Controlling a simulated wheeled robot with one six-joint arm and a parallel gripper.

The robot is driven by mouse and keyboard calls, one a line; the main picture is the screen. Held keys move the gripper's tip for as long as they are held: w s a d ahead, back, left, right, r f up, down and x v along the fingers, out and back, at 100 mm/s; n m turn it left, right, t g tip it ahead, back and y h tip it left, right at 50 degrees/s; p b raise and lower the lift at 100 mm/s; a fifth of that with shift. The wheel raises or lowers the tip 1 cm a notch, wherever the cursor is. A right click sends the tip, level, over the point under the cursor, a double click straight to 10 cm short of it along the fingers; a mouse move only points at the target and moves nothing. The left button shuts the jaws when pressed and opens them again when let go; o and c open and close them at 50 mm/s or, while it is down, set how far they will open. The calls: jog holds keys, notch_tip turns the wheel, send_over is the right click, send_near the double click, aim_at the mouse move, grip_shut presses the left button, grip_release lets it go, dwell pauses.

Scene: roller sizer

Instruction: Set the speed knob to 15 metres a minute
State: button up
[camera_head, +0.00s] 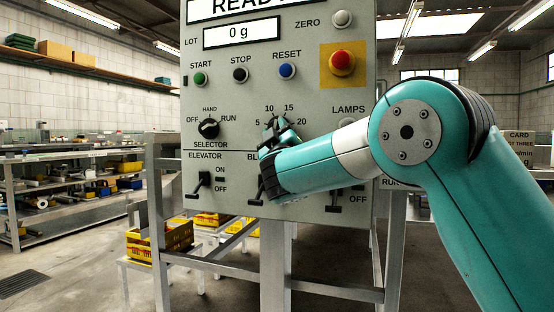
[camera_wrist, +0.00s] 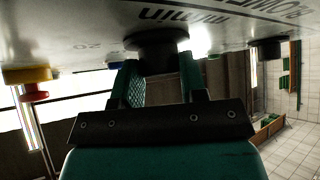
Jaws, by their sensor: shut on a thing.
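The grey control panel (camera_head: 225,135) faces me. Its speed scale shows 5, 10, 15 and 20 in an arc right of the selector. The dark speed knob (camera_wrist: 150,45) sits below these marks; in the head view my gripper mostly hides it. My gripper (camera_head: 281,130) is at the panel, its fingers around the knob. In the wrist view my gripper (camera_wrist: 160,72) has one green finger on each side of the knob and is shut on it. The panel lettering is upside down there, with "m/min" beside the knob. I cannot tell which mark the knob points to.
The black selector knob (camera_head: 208,129) is left of the speed knob. Green start (camera_head: 200,79), black stop (camera_head: 241,74) and blue reset (camera_head: 287,71) buttons sit above. A red emergency button (camera_head: 342,62) is upper right. Levers, including the elevator switch (camera_head: 203,184), stick out below.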

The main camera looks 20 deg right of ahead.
jog(key=m+h+b, duration=0.3)
jog(key=m+b, duration=0.1)
jog(key=b, duration=0.1)
jog(key=shift+w+a+f+h, duration=0.1)
jog(key=shift+f+h, duration=0.25)
jog(key=shift+h, duration=0.05)
jog(key=shift+r+m+h+b, duration=0.25)
jog(key=shift+m+h+b, duration=0.25)
jog(key=shift+m+b, duration=0.1)
jog(key=o, duration=0.9)
jog(key=b+v, duration=0.8)
jog(key=v, duration=0.9)
jog(key=shift+f, duration=0.2)
